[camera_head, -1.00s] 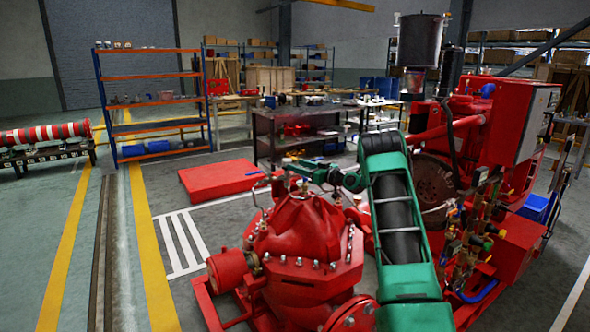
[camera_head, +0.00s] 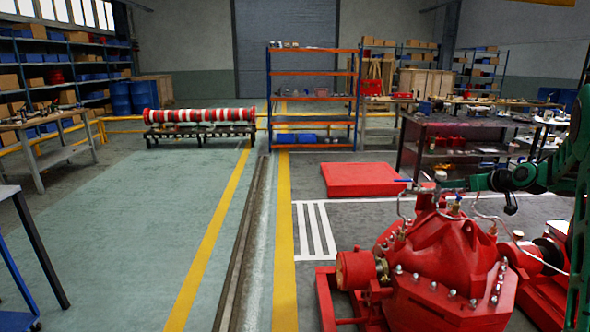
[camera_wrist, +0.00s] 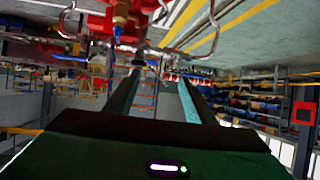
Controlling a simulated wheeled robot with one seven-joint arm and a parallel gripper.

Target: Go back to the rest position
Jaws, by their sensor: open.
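My gripper (camera_head: 415,183) reaches in from the right in the head view, at the end of my green arm. It is above the back of the red domed pump casing (camera_head: 445,262). In the wrist view, which looks upside down, two dark fingers of my gripper (camera_wrist: 160,75) stand apart. The gap between them shows only distant background, so nothing appears held. The red pump with its thin bent pipes (camera_wrist: 125,20) is at the top of that view. In the head view the fingertips are small and hard to make out.
A low red block (camera_head: 366,180) lies on the floor behind the pump. A dark workbench (camera_head: 430,125) is beyond it at right. An orange and blue rack (camera_head: 312,97) stands behind. A red-and-white striped pipe (camera_head: 200,115) rests on the left. The green floor at left is open.

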